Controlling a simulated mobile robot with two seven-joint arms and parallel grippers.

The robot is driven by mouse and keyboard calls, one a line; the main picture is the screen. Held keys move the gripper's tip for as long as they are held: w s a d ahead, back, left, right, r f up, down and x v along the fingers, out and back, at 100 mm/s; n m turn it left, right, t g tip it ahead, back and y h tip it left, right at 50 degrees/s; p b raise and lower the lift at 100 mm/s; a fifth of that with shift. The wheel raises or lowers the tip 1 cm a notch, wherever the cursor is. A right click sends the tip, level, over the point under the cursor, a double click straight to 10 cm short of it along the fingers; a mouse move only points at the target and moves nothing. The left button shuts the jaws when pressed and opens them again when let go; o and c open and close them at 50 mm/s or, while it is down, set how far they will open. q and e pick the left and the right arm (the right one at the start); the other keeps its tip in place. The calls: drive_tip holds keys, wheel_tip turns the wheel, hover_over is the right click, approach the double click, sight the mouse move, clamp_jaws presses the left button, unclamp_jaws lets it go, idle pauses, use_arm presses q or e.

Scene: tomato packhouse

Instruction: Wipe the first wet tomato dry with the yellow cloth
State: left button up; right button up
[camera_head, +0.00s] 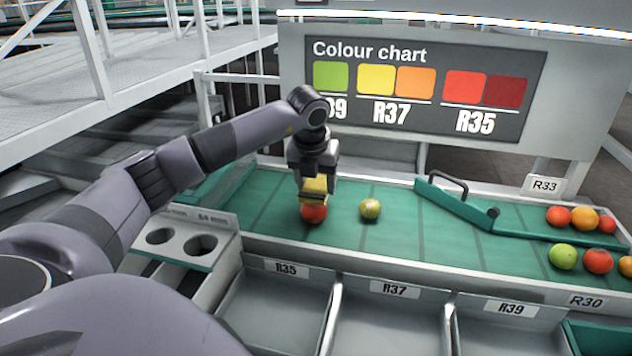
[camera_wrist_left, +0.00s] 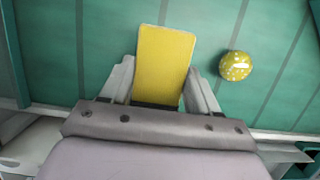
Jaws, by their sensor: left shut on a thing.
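My left gripper (camera_head: 314,178) is shut on the yellow cloth (camera_head: 314,187) and points down over the green belt. The cloth is a folded yellow block; in the left wrist view it (camera_wrist_left: 162,62) fills the space between the fingers (camera_wrist_left: 160,88). A red tomato (camera_head: 314,213) lies directly under the cloth, which seems to touch its top; the wrist view hides this tomato behind the cloth. A yellow-green tomato (camera_head: 370,209) lies apart to the right. In the wrist view it (camera_wrist_left: 235,66) shows pale spots like water drops. My right gripper is not in view.
The green belt (camera_head: 440,243) has free room right of the yellow-green tomato. A green diverter with a handle (camera_head: 455,205) separates it from several tomatoes at far right. Grey bins (camera_head: 275,310) line the front; a plate with two holes (camera_head: 180,238) stands left.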

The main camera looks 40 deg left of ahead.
use_arm(q)
wheel_tip(320, 180, up, 3)
drive_tip(key=shift+r+p, duration=0.2)
drive_tip(key=shift+p, duration=0.9)
drive_tip(key=shift+r+p, duration=0.3)
drive_tip(key=shift+r, duration=0.65)
